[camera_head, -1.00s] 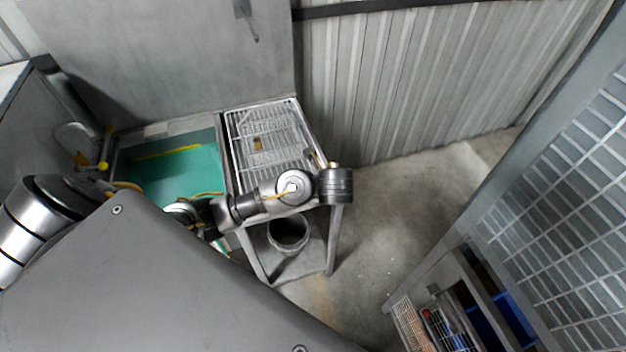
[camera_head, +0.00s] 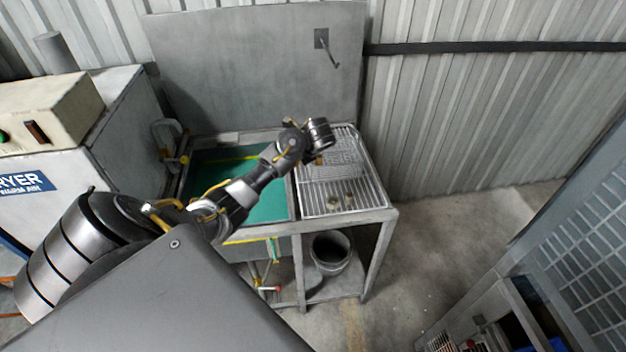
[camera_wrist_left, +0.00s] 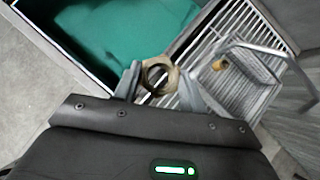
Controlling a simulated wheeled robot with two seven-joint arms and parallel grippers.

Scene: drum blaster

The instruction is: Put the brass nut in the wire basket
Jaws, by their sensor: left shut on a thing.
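My left gripper (camera_wrist_left: 158,88) is shut on the brass nut (camera_wrist_left: 158,68), a ring whose open hole shows between the fingertips in the wrist view. The wire basket (camera_wrist_left: 262,92) is just right of the nut there, apart from it in the picture. A small brass piece (camera_wrist_left: 219,65) shows within the basket's outline. In the head view the basket (camera_head: 340,158) is on the far part of the slatted rack. My left wrist (camera_head: 318,132) is over its far left side and hides most of the gripper. My right gripper is in neither view.
A green-lined tank (camera_head: 265,206) adjoins the rack (camera_head: 372,203) on the left. Small pieces (camera_head: 335,202) lie on the rack's near part. A grey bucket (camera_head: 331,252) stands below. An upright panel (camera_head: 255,65) rises behind, and a dryer cabinet (camera_head: 50,185) stands left.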

